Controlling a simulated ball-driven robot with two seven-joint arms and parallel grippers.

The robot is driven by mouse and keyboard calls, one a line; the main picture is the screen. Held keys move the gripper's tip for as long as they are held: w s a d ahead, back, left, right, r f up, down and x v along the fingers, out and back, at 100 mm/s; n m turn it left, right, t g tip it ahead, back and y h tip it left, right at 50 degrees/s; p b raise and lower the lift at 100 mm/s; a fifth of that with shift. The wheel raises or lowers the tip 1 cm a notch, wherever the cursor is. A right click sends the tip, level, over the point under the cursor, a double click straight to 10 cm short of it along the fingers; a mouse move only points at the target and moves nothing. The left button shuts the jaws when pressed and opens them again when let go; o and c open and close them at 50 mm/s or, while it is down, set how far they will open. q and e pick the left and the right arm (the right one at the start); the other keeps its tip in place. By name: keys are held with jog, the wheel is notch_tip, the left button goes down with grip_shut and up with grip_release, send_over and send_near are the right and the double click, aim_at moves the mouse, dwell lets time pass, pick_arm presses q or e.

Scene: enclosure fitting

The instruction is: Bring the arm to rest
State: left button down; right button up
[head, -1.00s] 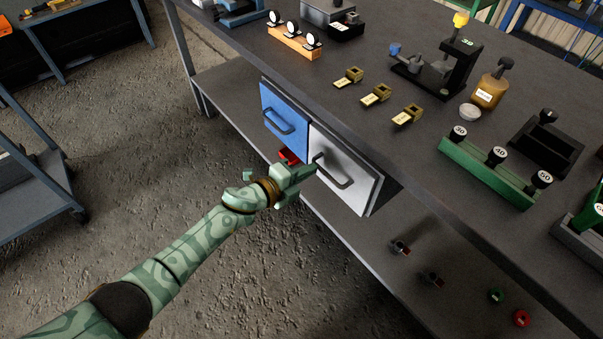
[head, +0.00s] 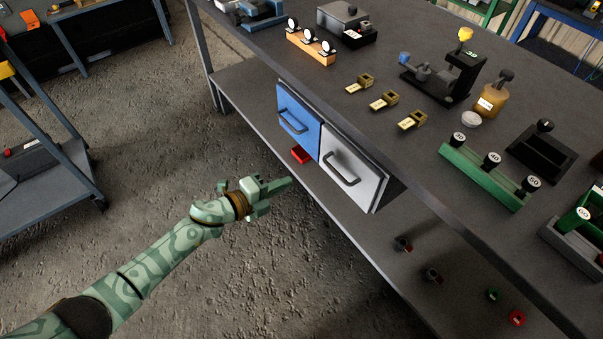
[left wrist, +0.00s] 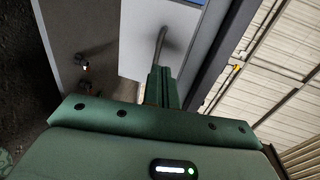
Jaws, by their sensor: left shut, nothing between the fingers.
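My left gripper (head: 284,184) is shut and empty, out over the floor in front of the workbench, to the left of the white drawer (head: 350,165) and apart from its handle. In the left wrist view its closed fingers (left wrist: 162,86) point toward the white drawer front (left wrist: 150,40) and its handle. The blue drawer (head: 291,118) is to the left of the white one under the bench top. My right gripper is not in view.
The workbench (head: 400,160) carries several fixtures and small brass-coloured blocks. A red bin (head: 301,154) and small fittings are on the lower shelf (head: 375,235). A grey cart (head: 45,185) stands at left. The floor (head: 140,140) between is clear.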

pick_arm(q)
jog(key=a+f+n+t+y, duration=0.3)
jog(key=a+f+n+y, duration=0.45)
jog(key=a+n, duration=0.4)
jog(key=s+a+f+n+g+y+p, duration=0.25)
jog(key=s+a+f+n, duration=0.35)
jog(key=s+a+f, duration=0.4)
jog(key=s+f+n+g+y, duration=0.2)
jog(key=s+f+n+g, duration=0.15)
jog(key=s+f, duration=0.65)
jog(key=s+f+n+g+p, duration=0.1)
jog(key=s+n+g, duration=0.3)
jog(key=s, duration=3.2)
jog(key=shift+a+f+g+y+p, duration=0.25)
jog(key=shift+g+y+p, duration=0.15)
jog(key=shift+g+p, duration=0.5)
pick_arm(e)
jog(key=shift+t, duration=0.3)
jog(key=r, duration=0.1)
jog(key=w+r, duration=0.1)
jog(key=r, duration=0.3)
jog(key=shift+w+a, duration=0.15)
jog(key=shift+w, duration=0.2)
pick_arm(q)
jog(key=shift+s, duration=0.1)
